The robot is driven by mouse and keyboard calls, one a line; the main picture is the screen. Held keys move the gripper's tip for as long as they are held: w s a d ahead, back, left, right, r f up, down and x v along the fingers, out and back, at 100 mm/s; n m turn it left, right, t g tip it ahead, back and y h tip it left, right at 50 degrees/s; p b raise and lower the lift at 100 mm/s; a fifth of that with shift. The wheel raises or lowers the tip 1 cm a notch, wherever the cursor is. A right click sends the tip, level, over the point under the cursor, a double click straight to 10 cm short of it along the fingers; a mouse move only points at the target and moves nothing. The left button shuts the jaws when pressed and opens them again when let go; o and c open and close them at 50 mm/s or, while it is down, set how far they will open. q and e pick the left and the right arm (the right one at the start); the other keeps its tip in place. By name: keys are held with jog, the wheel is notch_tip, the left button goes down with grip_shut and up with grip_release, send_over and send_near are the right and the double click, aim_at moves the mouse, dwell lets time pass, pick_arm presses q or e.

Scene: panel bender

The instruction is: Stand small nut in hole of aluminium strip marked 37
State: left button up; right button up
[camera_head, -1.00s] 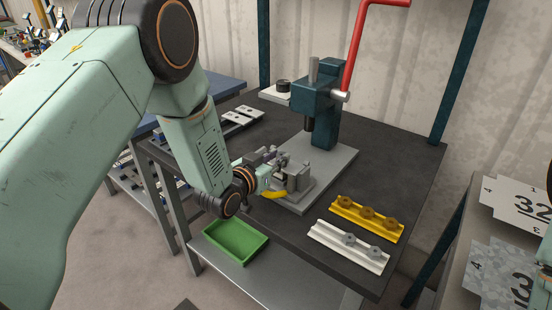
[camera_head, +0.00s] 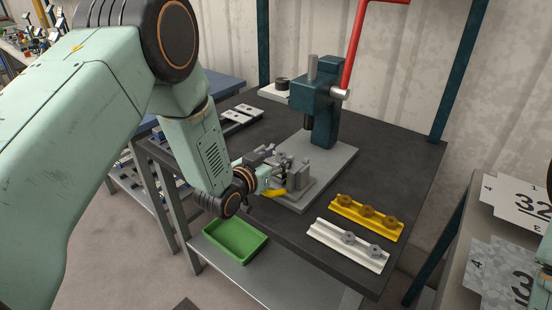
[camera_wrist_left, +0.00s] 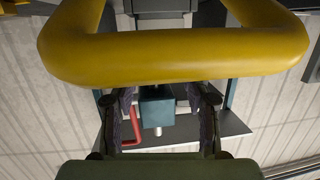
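My left gripper (camera_head: 283,170) is at the grey fixture (camera_head: 300,176) on the press base, close beside it. I cannot tell whether they touch. In the left wrist view a yellow loop hides the fingertips, and no nut shows between the visible finger parts. Nuts stand on two rails at the front right: the yellow rail (camera_head: 345,213) with several nuts (camera_head: 368,211), and the white rail (camera_head: 325,237) with two grey nuts (camera_head: 348,238). Pale strips with holes (camera_head: 243,113) lie at the back left. No mark 37 is readable.
The teal press (camera_head: 317,105) with its red lever (camera_head: 358,45) rises behind my left gripper. A green tray (camera_head: 237,258) is on the lower shelf. Sheets marked 32 (camera_head: 505,275) lie at the right. The dark table (camera_head: 400,165) is bare right of the press.

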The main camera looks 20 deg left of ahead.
pick_arm(q)
jog(key=shift+s, duration=0.15)
jog(key=v, duration=1.2)
dwell(0.3)
jog(key=s+f+n+g+y+b, duration=0.1)
jog(key=s+f+g, duration=0.6)
jog(key=s+f, duration=0.7)
jog(key=s+f+n+g+y+b, duration=0.2)
jog(key=s+f+g+b, duration=0.2)
jog(key=s+f+g, duration=0.4)
jog(key=s+f, duration=0.7)
jog(key=s, duration=0.4)
jog(key=shift+s+a+y, duration=0.2)
jog(key=shift+s+y, duration=0.1)
jog(key=shift+o, duration=0.5)
